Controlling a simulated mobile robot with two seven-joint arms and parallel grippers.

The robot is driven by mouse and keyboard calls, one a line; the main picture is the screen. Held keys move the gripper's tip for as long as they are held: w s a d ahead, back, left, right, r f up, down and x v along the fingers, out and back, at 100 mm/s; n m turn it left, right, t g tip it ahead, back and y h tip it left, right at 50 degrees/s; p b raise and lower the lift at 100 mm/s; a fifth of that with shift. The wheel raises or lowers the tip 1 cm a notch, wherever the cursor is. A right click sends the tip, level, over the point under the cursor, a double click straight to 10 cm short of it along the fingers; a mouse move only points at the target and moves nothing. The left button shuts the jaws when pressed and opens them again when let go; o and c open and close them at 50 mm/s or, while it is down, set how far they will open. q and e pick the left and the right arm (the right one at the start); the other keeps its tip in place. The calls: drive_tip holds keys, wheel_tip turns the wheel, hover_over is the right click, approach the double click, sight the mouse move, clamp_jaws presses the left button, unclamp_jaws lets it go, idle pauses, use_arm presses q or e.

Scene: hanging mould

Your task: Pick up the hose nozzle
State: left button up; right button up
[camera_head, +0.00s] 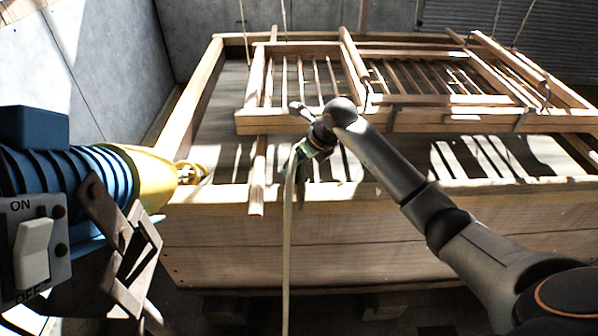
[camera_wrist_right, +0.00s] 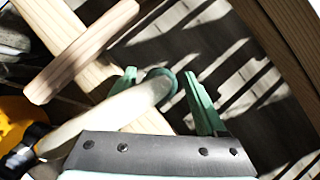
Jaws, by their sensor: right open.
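A pale hose (camera_head: 287,240) hangs down in front of the wooden mould in the head view. Its upper end meets my right gripper (camera_head: 304,165). In the right wrist view my right gripper (camera_wrist_right: 164,92) is open, with its two green fingers apart. The pale hose (camera_wrist_right: 108,112) comes in from the lower left, and its end with a dull green ring (camera_wrist_right: 161,79), apparently the nozzle, lies between the fingers. I cannot tell whether either finger touches it.
The wooden mould (camera_head: 330,235) fills the middle, with a slatted frame (camera_head: 400,118) over it. A blue ribbed machine (camera_head: 75,180) with a yellow front and an ON/OFF switch stands close at the left. Thin lines hang at the back.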

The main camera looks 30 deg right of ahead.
drive_tip(key=shift+c, duration=0.2)
clamp_jaws()
idle(0.5)
